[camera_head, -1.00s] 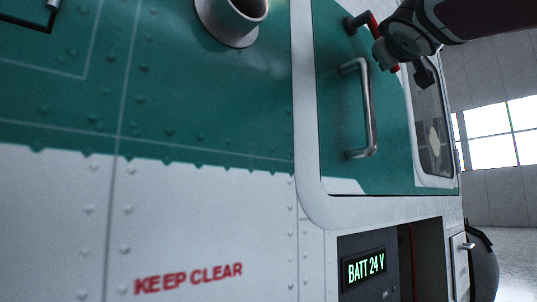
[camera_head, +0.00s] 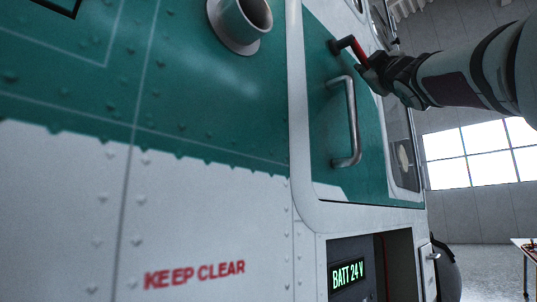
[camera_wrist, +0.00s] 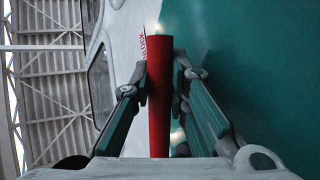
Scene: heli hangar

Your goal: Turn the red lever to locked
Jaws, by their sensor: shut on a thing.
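The red lever (camera_head: 354,48) is on the upper part of the green door (camera_head: 322,110). Its dark pivot is at the left, and the red arm slopes down to the right. My gripper (camera_head: 370,66) is at the lever's outer end, with my arm reaching in from the right. In the wrist view the red lever (camera_wrist: 159,110) stands upright in the picture between the two fingers. My gripper (camera_wrist: 168,85) is shut on it from both sides. Part of the lever's grip is hidden by my fingers in the head view.
A grey grab handle (camera_head: 350,125) stands out from the door just below the lever. A pipe stub (camera_head: 238,22) sticks out at upper left. A panel reading BATT 24 V (camera_head: 348,273) is below. A table (camera_head: 524,243) shows at the right edge.

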